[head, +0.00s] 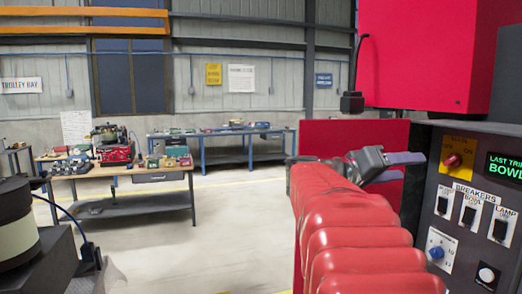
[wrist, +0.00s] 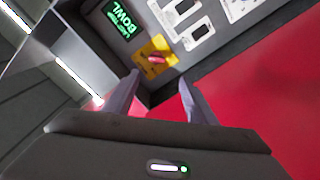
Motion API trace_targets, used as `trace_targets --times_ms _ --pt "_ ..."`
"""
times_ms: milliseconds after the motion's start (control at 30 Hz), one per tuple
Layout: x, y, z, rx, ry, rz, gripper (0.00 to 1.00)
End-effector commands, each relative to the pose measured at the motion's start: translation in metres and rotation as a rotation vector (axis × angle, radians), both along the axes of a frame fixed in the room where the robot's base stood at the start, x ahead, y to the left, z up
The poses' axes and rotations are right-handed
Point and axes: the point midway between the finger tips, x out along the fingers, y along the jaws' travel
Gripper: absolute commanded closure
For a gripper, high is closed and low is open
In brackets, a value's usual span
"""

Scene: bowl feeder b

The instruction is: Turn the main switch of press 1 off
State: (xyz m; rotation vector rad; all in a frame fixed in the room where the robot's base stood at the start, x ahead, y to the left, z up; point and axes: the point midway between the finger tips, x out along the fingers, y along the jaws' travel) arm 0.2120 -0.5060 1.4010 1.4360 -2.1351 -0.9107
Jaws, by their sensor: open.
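The main switch (head: 453,160) is a red rotary knob on a yellow plate, at the top left of a dark control panel at the right of the head view. In the wrist view the red knob (wrist: 156,58) lies ahead of the fingertips, roughly between them. My gripper (head: 415,165) is open and empty, just left of the panel and pointing at the switch. Its two fingers also show in the wrist view (wrist: 159,80), apart from the knob. The plate's lettering is too small to read surely, so I cannot tell the knob's setting.
Below the switch are several breaker rockers (head: 468,216), a blue dial (head: 436,252) and a round white button (head: 486,275). A green-lit display (head: 505,167) sits right of the switch. A red press housing (head: 425,55) rises above. Workbenches (head: 125,170) stand far left.

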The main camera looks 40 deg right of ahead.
Motion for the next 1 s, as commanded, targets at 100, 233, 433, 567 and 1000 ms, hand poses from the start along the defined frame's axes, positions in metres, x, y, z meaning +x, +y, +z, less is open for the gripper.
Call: trace_targets --times_ms 100,233,433,567,1000 --pt "-0.004 -0.005 0.007 -0.025 0.003 -0.013 0.49" --pt "-0.004 -0.005 0.007 -0.026 0.004 -0.013 0.49" --pt "-0.004 -0.006 0.006 -0.024 0.004 -0.013 0.49" --pt "-0.007 -0.011 0.006 -0.024 0.004 -0.014 0.49" --pt "-0.029 -0.062 0.006 -0.023 0.005 -0.016 0.49"
